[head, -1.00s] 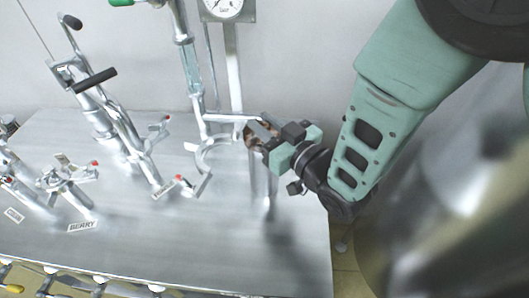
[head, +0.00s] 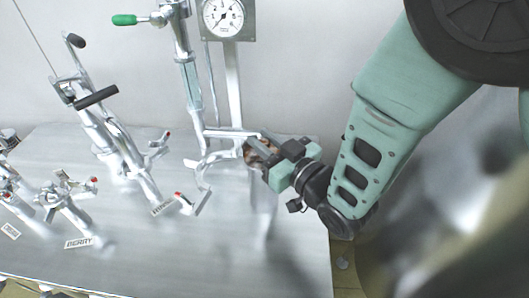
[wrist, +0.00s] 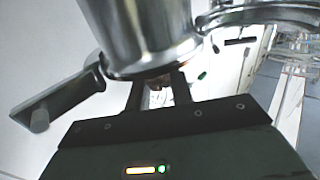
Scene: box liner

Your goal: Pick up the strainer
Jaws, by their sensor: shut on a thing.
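My gripper (head: 257,151) is at the right side of the metal pipework, above the right part of the steel table. Its fingers are shut on a shiny metal piece, which I take to be the strainer (wrist: 145,32). In the wrist view this is a rounded metal body with a flared rim, just beyond my gripper (wrist: 158,90). The gripped part is mostly hidden by the fingers and the rim. In the head view the strainer's outline blurs into the bright metal, and I cannot tell whether it touches the pipework.
The steel table (head: 130,235) carries several pipes and valves on the left. A vertical pipe with a sight glass (head: 191,85) and a round gauge (head: 223,17) stand behind my gripper. A curved metal bracket (head: 203,172) is close at left. The table's right part is clear.

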